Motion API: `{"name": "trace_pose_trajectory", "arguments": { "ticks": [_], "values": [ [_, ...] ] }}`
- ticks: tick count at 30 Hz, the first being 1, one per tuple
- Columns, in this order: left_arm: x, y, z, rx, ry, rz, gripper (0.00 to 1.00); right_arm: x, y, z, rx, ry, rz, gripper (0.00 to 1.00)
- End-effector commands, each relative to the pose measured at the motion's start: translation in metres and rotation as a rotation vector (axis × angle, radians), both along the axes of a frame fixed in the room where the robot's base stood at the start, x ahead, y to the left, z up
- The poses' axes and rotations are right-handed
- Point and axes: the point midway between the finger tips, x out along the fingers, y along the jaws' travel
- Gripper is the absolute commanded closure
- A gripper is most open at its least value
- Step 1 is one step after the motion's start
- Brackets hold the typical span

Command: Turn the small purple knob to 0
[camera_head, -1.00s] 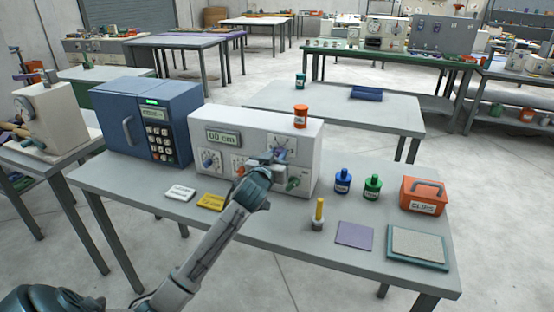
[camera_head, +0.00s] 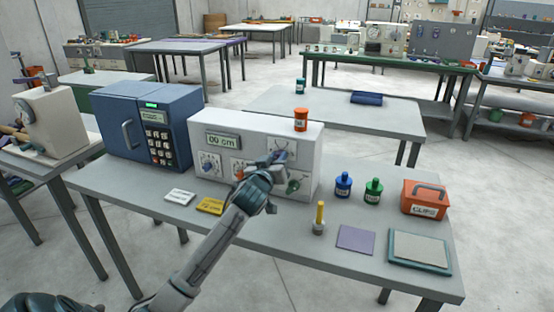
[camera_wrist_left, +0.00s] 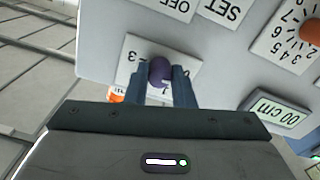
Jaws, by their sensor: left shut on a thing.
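The small purple knob (camera_wrist_left: 158,70) sits on a white scale plate (camera_wrist_left: 131,50) on the front of the pale winder box (camera_head: 223,122). In the left wrist view, which shows the panel upside down, a 3 is readable left of the knob; the fingers cover part of the scale. My left gripper (camera_wrist_left: 161,84) has one finger on each side of the knob and is shut on it. In the head view the left gripper (camera_head: 275,163) reaches the upper right of the panel and mostly hides the knob. The knob's exact setting cannot be read. My right gripper is out of view.
An orange jar (camera_head: 301,119) stands on top. A blue keypad machine (camera_head: 125,115) stands left; bottles and an orange box (camera_head: 424,199) stand right.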

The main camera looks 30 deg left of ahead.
Motion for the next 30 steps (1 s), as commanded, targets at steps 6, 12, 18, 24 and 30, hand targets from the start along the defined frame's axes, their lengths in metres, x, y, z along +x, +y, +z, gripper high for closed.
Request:
{"name": "trace_pose_trajectory", "arguments": {
  "ticks": [6,12,18,24,30],
  "values": [
    [0.0,0.0,-0.002,-0.002,0.004,0.0,0.56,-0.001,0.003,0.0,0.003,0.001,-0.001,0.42],
    [-0.001,0.0,-0.001,-0.001,0.002,0.0,0.56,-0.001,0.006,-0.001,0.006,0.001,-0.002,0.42],
    [-0.02,-0.005,-0.004,0.002,0.002,-0.002,0.56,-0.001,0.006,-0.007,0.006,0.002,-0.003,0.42],
    [-0.06,-0.015,-0.004,0.004,0.003,-0.002,0.56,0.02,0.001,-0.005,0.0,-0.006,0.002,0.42],
    [-0.092,-0.022,-0.004,0.001,0.004,-0.001,0.56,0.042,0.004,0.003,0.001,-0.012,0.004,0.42]
  ]
}}
